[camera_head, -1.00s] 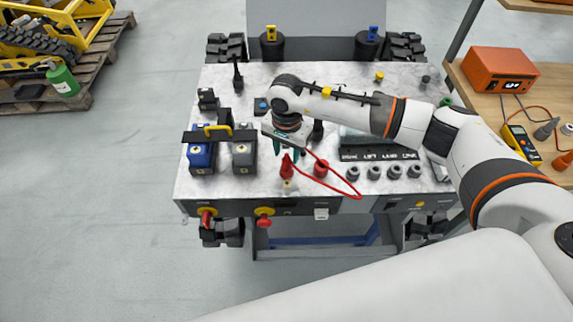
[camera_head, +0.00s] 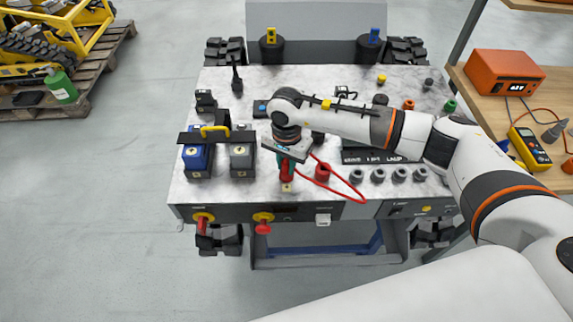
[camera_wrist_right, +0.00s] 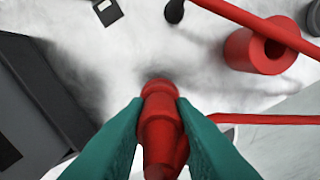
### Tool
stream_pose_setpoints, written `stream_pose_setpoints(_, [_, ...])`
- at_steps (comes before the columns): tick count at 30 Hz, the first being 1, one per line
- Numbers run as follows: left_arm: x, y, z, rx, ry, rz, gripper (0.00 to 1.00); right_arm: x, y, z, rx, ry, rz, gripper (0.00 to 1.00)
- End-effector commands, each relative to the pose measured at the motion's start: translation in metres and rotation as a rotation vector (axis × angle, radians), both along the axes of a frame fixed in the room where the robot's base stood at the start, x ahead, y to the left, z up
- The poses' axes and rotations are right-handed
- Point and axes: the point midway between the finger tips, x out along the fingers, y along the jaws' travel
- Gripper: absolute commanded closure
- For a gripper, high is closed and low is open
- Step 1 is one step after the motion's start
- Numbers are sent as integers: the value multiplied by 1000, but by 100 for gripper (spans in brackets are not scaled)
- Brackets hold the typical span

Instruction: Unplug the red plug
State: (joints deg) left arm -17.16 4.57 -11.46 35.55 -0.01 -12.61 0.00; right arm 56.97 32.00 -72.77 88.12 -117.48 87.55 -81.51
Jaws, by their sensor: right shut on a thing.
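The red plug (camera_wrist_right: 161,118) stands upright between the two teal fingers of my right gripper (camera_wrist_right: 160,135), which is shut on it. In the head view the red plug (camera_head: 286,171) shows just below the fingers of the right gripper (camera_head: 287,160), near the front edge of the marble-look top. A red cable runs from beside it to the right. A hollow red socket (camera_wrist_right: 262,50) stands apart to its right, also in the head view (camera_head: 322,173). The plug's lower end is hard to make out. My left gripper is not in view.
A blue battery (camera_head: 197,160) and a grey battery (camera_head: 242,161) stand left of the plug, joined by a dark bar. Several grey sockets (camera_head: 378,175) line the right front. Red knobs (camera_head: 263,228) hang on the front panel. An orange box (camera_head: 507,66) sits on the side bench.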

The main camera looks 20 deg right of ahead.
Motion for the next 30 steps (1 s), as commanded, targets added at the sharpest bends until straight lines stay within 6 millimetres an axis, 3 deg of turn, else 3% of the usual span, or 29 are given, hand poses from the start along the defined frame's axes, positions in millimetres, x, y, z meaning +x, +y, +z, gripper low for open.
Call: stream_pose_setpoints(30, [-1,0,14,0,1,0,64,0,0,28,0,0,0,100])
